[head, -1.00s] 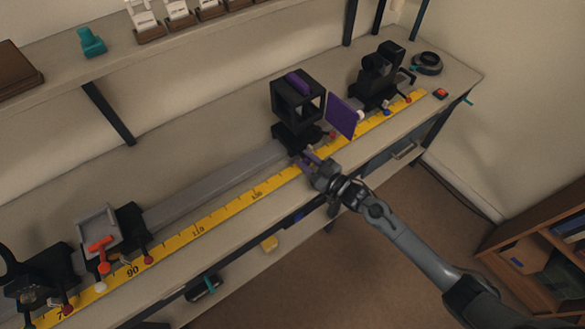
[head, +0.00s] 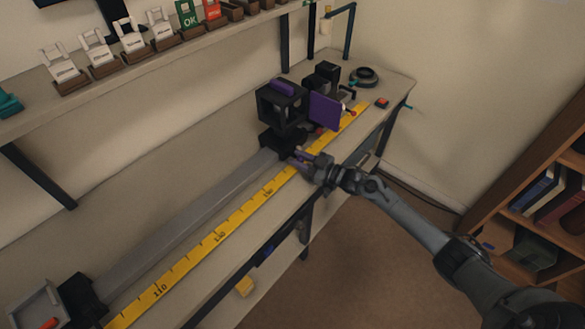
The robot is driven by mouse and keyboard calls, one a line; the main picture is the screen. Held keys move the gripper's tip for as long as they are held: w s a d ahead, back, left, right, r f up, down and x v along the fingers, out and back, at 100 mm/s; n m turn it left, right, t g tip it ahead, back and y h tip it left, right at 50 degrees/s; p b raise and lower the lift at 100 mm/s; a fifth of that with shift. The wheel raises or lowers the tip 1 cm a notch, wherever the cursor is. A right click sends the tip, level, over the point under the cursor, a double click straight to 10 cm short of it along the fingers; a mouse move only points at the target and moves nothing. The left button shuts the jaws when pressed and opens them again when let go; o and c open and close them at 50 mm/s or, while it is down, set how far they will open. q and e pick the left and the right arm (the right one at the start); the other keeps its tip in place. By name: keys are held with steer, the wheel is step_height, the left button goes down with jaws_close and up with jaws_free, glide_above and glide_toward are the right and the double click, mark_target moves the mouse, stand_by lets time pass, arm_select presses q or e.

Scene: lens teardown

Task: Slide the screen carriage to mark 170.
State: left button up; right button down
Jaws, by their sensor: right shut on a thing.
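The screen carriage (head: 281,140) is a black base on the grey rail, carrying an open black box frame (head: 271,110) with a purple piece on top and a purple panel (head: 325,112) at its right side. My right gripper (head: 299,158) is low at the carriage's front, by the yellow scale (head: 245,209), shut on a small purple handle (head: 293,161). The carriage stands beyond the 150 label, toward the far end; its exact mark is hidden by the gripper. My left gripper is out of view.
A black unit (head: 327,74) stands close behind the carriage near the rail's far end, with a red-tipped knob by the scale. A black ring (head: 364,76) and red button (head: 381,103) lie at the bench end. The grey rail (head: 185,219) is bare toward the near carriage.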

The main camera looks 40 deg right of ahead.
steer(key=shift+d, duration=0.45)
steer(key=shift+w, duration=0.1)
steer(key=c, duration=0.9)
jaws_free()
steer(key=shift+o, duration=0.2)
steer(key=shift+s+d, duration=0.2)
steer(key=shift+s, duration=0.4)
steer(key=p+v, duration=0.2)
steer(key=v, duration=0.7)
steer(key=shift+s, duration=0.3)
steer(key=shift+d, duration=0.15)
